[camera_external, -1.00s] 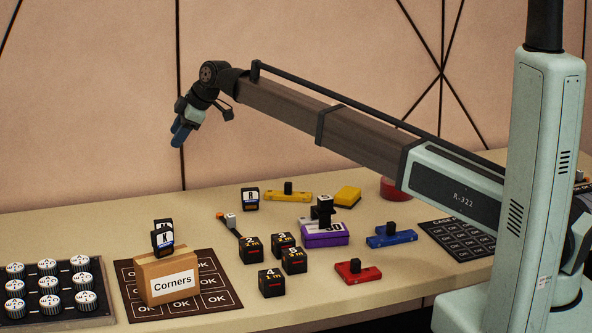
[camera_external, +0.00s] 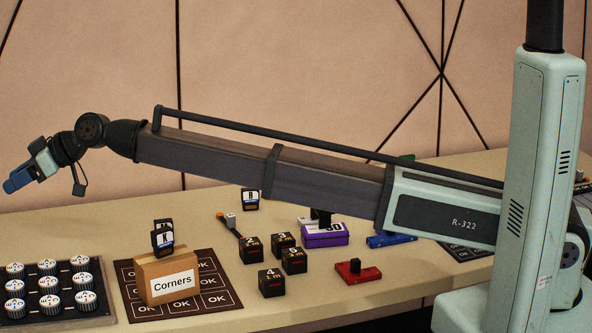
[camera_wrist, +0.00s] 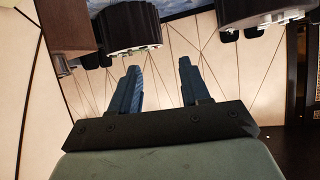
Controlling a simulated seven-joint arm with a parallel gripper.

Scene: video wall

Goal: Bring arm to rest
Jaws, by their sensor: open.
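My gripper (camera_external: 18,181) is at the far left of the external view, raised above the table's left part and pointing left and down. In the wrist view its two blue fingers (camera_wrist: 160,88) stand apart with nothing between them. My arm stretches left across the scene from its column at the right, above the table (camera_external: 120,222).
A cardboard box labelled Corners (camera_external: 170,280) stands on a dark OK mat (camera_external: 225,293). A tray of knobs (camera_external: 50,310) lies left of it. Several black cubes (camera_external: 271,282), a purple box (camera_external: 325,235) and a red block (camera_external: 357,272) sit mid-table.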

